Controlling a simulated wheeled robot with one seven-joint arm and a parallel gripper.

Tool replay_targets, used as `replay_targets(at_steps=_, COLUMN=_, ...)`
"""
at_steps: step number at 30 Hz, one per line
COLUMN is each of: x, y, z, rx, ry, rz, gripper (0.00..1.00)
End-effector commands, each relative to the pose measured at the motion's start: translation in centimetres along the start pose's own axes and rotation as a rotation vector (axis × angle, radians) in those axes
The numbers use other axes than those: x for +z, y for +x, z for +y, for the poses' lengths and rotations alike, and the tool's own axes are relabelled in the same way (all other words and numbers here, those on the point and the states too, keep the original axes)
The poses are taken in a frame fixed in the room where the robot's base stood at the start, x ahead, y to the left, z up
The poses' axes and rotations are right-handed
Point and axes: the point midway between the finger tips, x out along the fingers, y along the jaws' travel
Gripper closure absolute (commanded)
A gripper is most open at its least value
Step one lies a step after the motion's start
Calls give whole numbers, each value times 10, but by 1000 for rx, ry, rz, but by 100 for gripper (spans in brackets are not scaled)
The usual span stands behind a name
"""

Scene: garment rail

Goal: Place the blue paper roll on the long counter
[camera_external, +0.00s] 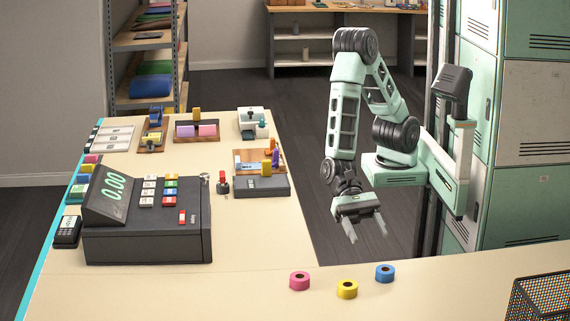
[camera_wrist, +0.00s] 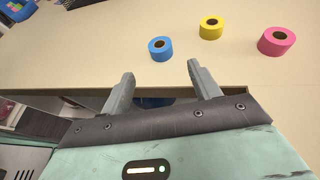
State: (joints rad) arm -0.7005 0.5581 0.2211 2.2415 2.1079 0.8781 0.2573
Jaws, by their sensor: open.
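The blue paper roll (camera_external: 385,273) stands on a beige counter (camera_external: 440,278), at the right end of a loose row with a yellow roll and a pink roll. In the wrist view the blue roll (camera_wrist: 161,49) is ahead of my fingertips, a little to the left of the middle, and apart from them. My gripper (camera_external: 366,230) is open and empty, pointing down beside the counter's inner edge. Its two grey fingers (camera_wrist: 158,75) show spread apart in the wrist view, with the counter edge behind them.
The yellow roll (camera_external: 347,289) and pink roll (camera_external: 299,281) stand close to the blue one. A black wire basket (camera_external: 542,298) is at the right. A cash register (camera_external: 150,215) and several trays occupy the left counter section. Green lockers (camera_external: 525,110) stand behind my arm.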

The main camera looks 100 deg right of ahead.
Motion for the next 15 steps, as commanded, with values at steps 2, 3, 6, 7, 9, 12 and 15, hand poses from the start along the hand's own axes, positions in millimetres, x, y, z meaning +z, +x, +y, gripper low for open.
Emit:
replay_targets(at_steps=2, x=0, y=-6, z=0, rx=-1, ry=0, rz=0, gripper=38)
replay_targets(at_steps=3, x=0, y=-7, z=0, rx=-1, ry=0, rz=0, gripper=38)
replay_targets(at_steps=6, x=0, y=-8, z=0, rx=0, ry=0, rz=0, gripper=38)
replay_targets(at_steps=7, x=0, y=-8, z=0, rx=0, ry=0, rz=0, gripper=38)
replay_targets(at_steps=9, x=0, y=-8, z=0, rx=0, ry=0, rz=0, gripper=38)
replay_targets(at_steps=12, x=1, y=-10, z=3, rx=11, ry=-18, rz=4, gripper=38)
replay_targets(at_steps=15, x=4, y=-19, z=16, rx=64, ry=-103, rz=24, gripper=38)
